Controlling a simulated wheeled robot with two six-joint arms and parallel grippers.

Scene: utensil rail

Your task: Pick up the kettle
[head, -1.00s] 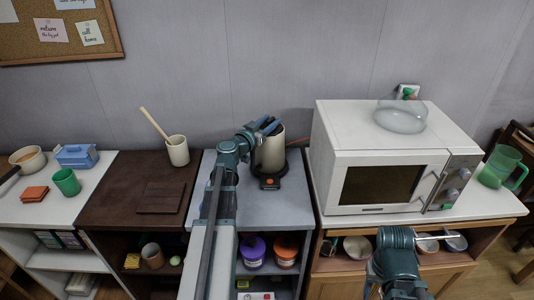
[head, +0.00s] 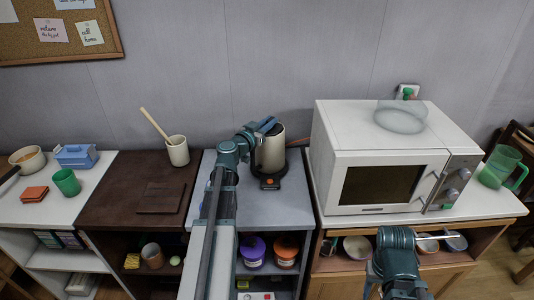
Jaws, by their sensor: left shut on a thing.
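The kettle (head: 272,156) is a cream, cylindrical body with a dark lower part. It stands upright at the back of the grey counter, on or directly above a dark base with an orange button (head: 270,183). I cannot tell whether it is clear of the base. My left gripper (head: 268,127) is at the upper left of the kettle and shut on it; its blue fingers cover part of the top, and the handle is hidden.
A white microwave (head: 390,165) stands close right of the kettle, with a clear bowl (head: 401,117) on top. A green jug (head: 502,167) is farther right. A beige cup with a wooden stick (head: 178,151) stands left on the brown counter. The wall is close behind.

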